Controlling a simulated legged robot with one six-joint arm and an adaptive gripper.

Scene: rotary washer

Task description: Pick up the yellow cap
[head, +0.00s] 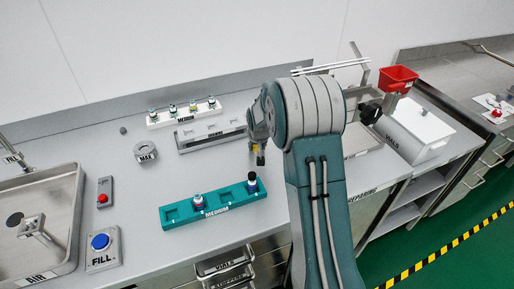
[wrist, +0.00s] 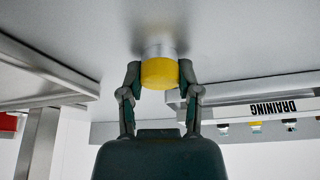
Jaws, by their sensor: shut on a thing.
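The yellow cap (wrist: 159,73) is between the two fingers of my gripper (wrist: 160,84) in the wrist view. The fingers are shut on its sides. A short silvery cylinder (wrist: 159,50) shows directly beyond the cap, against the grey surface; I cannot tell whether the two are joined. In the head view my gripper (head: 258,158) hangs over the counter, behind and right of the teal rack, and my arm hides much of that area. A little yellow shows at the fingers there.
A teal rack (head: 181,222) holds two vials. A white rack (head: 163,120) with several vials stands at the back, with the draining rack (head: 190,147) before it. A sink (head: 65,225), blue FILL button (head: 100,241) and red-button box (head: 103,197) are left. A white box (head: 425,125) stands right.

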